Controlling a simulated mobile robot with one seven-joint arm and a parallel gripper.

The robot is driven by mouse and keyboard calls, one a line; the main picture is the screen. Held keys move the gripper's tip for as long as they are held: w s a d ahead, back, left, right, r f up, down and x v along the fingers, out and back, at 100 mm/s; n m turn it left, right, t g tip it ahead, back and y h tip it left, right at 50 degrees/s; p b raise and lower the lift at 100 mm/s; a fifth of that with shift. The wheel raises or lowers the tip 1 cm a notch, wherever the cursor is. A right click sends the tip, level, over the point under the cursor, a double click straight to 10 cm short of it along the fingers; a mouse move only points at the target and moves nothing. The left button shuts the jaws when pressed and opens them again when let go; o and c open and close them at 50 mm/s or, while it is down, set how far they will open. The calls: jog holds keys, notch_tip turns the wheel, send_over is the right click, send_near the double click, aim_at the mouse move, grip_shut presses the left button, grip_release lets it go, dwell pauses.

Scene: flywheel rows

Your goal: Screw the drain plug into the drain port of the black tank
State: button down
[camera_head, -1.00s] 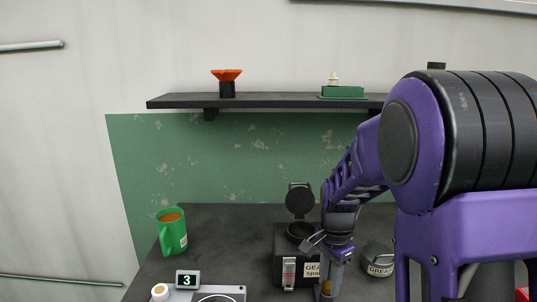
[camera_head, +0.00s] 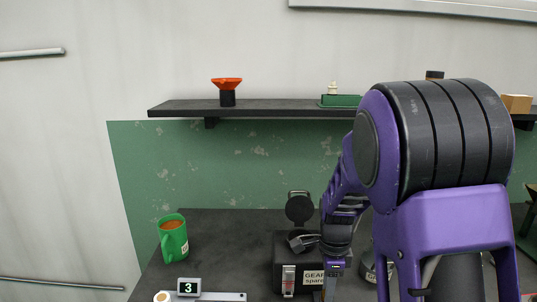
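The black tank (camera_head: 287,250) stands on the dark bench, low in the head view. It carries a pale label reading "GEAR spare", a light sight strip on its front and a round black lid tipped open above it. My gripper (camera_head: 329,292) points down in front of the tank's right side, and its fingertips run to the bottom edge of the picture. I cannot tell whether it is open or shut, or whether it holds anything. I cannot make out the drain plug or the drain port.
A green mug (camera_head: 173,240) stands at left on the bench. A small display showing 3 (camera_head: 189,287) is at the bottom. A grey tin (camera_head: 368,268) is partly behind my arm. The shelf (camera_head: 270,109) holds a red funnel (camera_head: 227,86), a green item (camera_head: 340,100) and a cardboard box (camera_head: 516,104).

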jog(key=shift+m, duration=0.7)
jog(key=shift+p, duration=0.3)
jog(key=shift+r+m+p, duration=0.1)
jog(key=shift+m+p, duration=0.8)
jog(key=shift+m, duration=0.3)
jog(key=m, duration=0.2)
jog(key=shift+m, duration=0.4)
jog(key=c, duration=0.9)
grip_release()
jog(key=shift+o, duration=0.2)
jog(key=shift+r, duration=1.4)
